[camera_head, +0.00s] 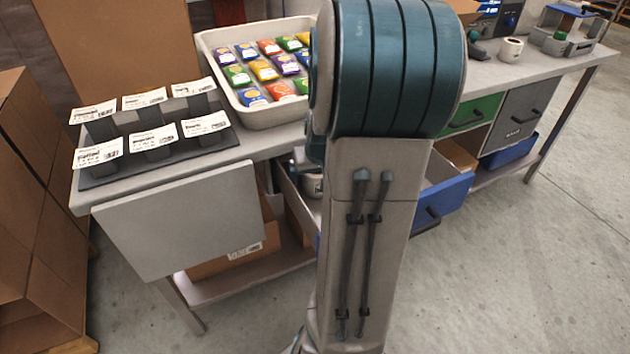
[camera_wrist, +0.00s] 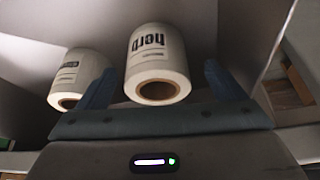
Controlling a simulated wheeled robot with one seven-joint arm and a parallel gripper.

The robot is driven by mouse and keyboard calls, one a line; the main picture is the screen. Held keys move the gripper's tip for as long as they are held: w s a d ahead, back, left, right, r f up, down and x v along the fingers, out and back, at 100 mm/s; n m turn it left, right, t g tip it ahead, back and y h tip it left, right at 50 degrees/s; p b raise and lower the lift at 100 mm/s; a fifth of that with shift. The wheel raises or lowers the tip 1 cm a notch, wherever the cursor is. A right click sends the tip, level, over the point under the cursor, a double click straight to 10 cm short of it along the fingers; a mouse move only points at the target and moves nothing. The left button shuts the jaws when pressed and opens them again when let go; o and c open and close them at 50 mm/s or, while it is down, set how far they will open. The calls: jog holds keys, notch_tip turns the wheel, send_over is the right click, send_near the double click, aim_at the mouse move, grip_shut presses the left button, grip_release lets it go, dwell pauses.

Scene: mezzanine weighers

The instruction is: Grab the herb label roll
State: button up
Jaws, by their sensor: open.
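The herb label roll (camera_wrist: 155,58) is a white roll with a brown core and the dark word "herb" on its side. In the wrist view it sits in a light-walled drawer, between the two blue fingers of my gripper (camera_wrist: 159,72). The fingers are open, with a gap on each side of the roll. A second white label roll (camera_wrist: 72,80) lies to the left, just outside the left finger; its print is too small to read. In the head view my arm hides the gripper and most of the open blue-fronted drawer (camera_head: 447,194).
A tray (camera_head: 213,43) of colourful packets and a black rack (camera_head: 101,173) with label cards stand on the bench. Another white roll (camera_head: 511,49) stands at the bench's right. Closed green (camera_head: 472,117) and grey (camera_head: 519,113) drawers are right of the open one. Cardboard boxes (camera_head: 42,230) stand left.

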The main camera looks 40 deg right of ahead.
jog(key=x, duration=0.2)
jog(key=b+x, duration=0.1)
jog(key=x, duration=0.1)
jog(key=shift+d+f, duration=0.1)
jog(key=shift+d, duration=0.15)
jog(key=c, duration=1.1)
jog(key=shift+c, duration=0.2)
